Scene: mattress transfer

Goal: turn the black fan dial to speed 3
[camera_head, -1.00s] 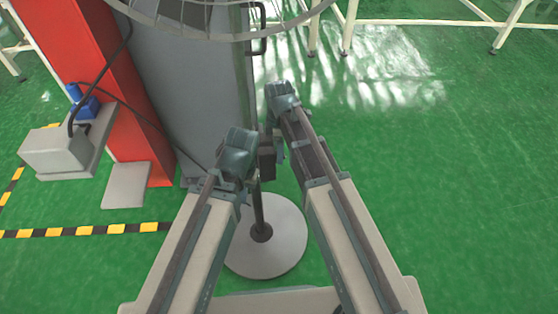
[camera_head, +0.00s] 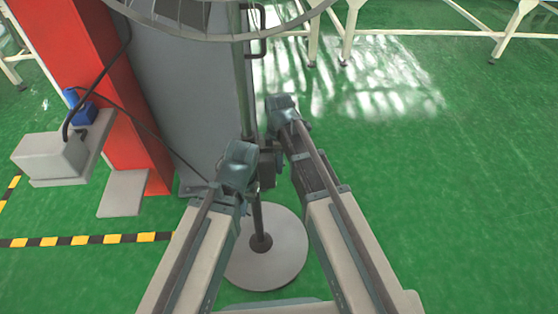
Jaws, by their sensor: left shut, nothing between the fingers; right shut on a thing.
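The fan's grey wire cage (camera_head: 215,30) is at the top, cut off by the frame edge. Its thin pole (camera_head: 257,218) runs down to a round grey base (camera_head: 280,265) on the floor. A small dark control block (camera_head: 267,172) sits on the pole between my grippers. The black dial is too small and too hidden to make out, so its setting cannot be read. My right gripper (camera_head: 273,148) is at the right side of the block, shut on what seems to be the dial. My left gripper (camera_head: 252,172) is shut and empty, close beside the block's left side.
A grey panel (camera_head: 185,90) and a red pillar (camera_head: 85,75) stand behind and left of the fan. A grey box with a blue plug (camera_head: 50,157) and a cable is at the left. White table legs (camera_head: 345,35) are at the back. The green floor at right is clear.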

